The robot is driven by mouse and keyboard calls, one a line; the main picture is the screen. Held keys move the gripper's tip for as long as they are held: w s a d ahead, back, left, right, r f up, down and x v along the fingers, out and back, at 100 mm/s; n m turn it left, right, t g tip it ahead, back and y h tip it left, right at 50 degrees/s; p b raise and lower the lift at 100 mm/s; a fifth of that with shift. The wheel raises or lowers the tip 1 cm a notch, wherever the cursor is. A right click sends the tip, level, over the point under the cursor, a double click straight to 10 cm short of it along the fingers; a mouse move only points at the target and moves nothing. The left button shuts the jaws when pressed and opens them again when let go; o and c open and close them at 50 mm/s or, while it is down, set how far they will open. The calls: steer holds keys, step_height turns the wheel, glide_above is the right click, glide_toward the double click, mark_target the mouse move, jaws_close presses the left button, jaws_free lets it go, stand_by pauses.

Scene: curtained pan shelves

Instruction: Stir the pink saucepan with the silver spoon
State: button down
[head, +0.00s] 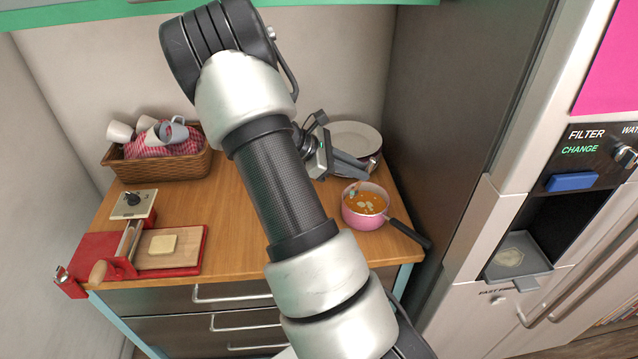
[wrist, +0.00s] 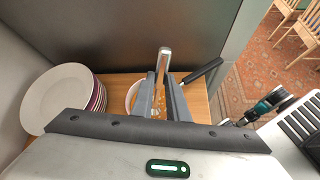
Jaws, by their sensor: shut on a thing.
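The pink saucepan (head: 358,213) stands at the right end of the wooden counter, its dark handle (head: 411,234) pointing to the lower right. It holds orange soup with pale pieces. My gripper (head: 362,172) is just above the pan's back rim. In the wrist view my gripper (wrist: 165,93) is shut on the silver spoon (wrist: 164,60), whose end sticks up between the fingers. The spoon's lower part reaches toward the orange soup, mostly hidden by the fingers.
A stack of plates (head: 353,138) stands behind the pan, close to my gripper; it also shows in the wrist view (wrist: 57,97). A wicker basket (head: 158,166) with mugs and a red cutting board (head: 205,240) are at left. A dark panel borders the counter's right side.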

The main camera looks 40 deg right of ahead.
mark_target(357, 187)
steer(key=d+r+h, duration=0.2)
steer(key=d+r, duration=0.1)
steer(key=d, duration=0.1)
steer(key=shift+w+d+f+b, duration=0.75)
steer(key=shift+f+b, duration=1.35)
steer(key=shift+f, duration=2.85)
steer(key=shift+n, duration=0.4)
steer(key=shift+s+a+p, duration=0.1)
steer(key=shift+s+a, duration=0.1)
steer(key=shift+a, duration=0.55)
steer(key=shift+s+a+p, duration=0.15)
steer(key=shift+a, duration=0.65)
steer(key=shift+s+a+p, duration=0.1)
steer(key=shift+s+a, duration=0.1)
steer(key=shift+a, duration=0.55)
steer(key=shift+s+d, duration=0.25)
steer(key=shift+d, duration=1.05)
